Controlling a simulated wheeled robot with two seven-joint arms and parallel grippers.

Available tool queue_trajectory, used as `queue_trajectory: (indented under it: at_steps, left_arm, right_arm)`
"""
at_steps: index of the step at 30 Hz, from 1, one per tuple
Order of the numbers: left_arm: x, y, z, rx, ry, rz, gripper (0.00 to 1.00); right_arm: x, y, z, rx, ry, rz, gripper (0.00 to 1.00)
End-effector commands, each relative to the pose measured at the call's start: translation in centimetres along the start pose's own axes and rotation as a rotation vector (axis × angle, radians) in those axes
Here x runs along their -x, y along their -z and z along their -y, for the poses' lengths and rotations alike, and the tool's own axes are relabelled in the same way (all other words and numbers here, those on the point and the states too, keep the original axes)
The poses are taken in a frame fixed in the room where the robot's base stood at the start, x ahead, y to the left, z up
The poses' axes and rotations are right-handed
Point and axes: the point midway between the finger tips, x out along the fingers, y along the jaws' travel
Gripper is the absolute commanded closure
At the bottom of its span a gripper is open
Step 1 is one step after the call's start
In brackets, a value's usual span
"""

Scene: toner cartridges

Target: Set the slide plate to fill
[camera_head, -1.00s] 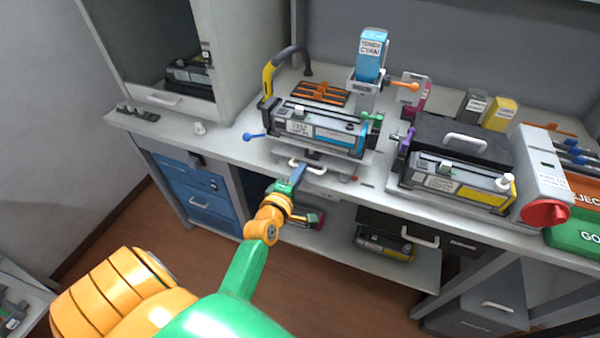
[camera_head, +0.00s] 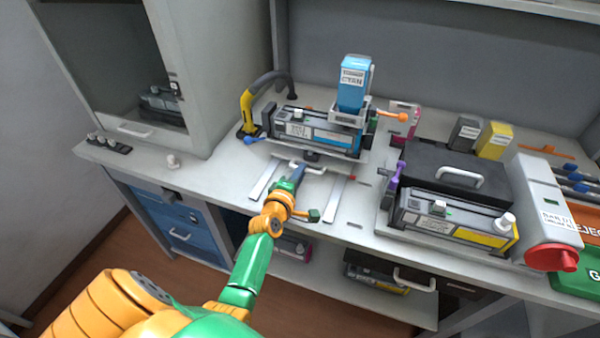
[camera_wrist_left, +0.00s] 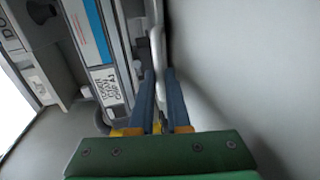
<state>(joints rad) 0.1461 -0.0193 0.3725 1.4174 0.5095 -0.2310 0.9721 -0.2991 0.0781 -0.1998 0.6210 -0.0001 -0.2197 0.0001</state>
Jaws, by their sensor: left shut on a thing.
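The slide plate's white handle (camera_head: 312,168) is at the front of the filling station, and my left gripper (camera_head: 298,174) is shut on it. In the left wrist view the two blue fingers (camera_wrist_left: 160,95) are on either side of the white handle bar (camera_wrist_left: 156,42). A grey cartridge with a blue label (camera_head: 333,137) sits on the plate, under the cyan toner bottle (camera_head: 353,86). It also shows in the left wrist view (camera_wrist_left: 92,38). The cartridge hides most of the plate. Two pale rails (camera_head: 339,197) lie bare in front. My right gripper is out of view.
A yellow-and-black curved arm (camera_head: 259,97) stands left of the station. At right are a cartridge with a yellow label (camera_head: 455,222), a black case (camera_head: 470,165) and a white unit with a red knob (camera_head: 549,257). Open cabinet (camera_head: 118,70) at left.

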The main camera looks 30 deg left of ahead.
Motion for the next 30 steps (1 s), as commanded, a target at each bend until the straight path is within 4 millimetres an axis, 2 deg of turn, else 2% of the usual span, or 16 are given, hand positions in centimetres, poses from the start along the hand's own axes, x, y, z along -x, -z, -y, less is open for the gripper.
queue_trajectory:
  at_steps: [2, 3, 4, 13, 22, 25, 30]
  left_arm:
    - [-0.1, 0.1, -0.4, 0.000, -0.009, -0.002, 1.00]
    - [-0.1, 0.1, -0.4, 0.000, -0.009, -0.002, 0.77]
    - [-0.1, 0.0, -0.4, 0.000, -0.009, -0.002, 0.73]
    - [0.3, 0.0, -0.3, 0.001, -0.006, -0.001, 0.73]
    - [6.0, 0.0, -0.2, 0.001, -0.004, -0.001, 0.73]
    - [6.8, 0.0, -0.2, 0.000, -0.006, -0.001, 0.73]
    - [7.0, 0.0, -0.2, 0.000, -0.006, -0.001, 0.73]
  right_arm:
    - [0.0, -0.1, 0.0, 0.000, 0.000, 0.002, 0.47]
    - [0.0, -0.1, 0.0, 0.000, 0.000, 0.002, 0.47]
    - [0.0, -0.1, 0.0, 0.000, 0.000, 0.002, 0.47]
    - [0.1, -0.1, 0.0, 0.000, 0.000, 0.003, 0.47]
    - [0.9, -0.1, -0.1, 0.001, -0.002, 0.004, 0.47]
    - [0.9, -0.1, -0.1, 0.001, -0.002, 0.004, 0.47]
    - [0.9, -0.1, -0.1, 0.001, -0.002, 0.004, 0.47]
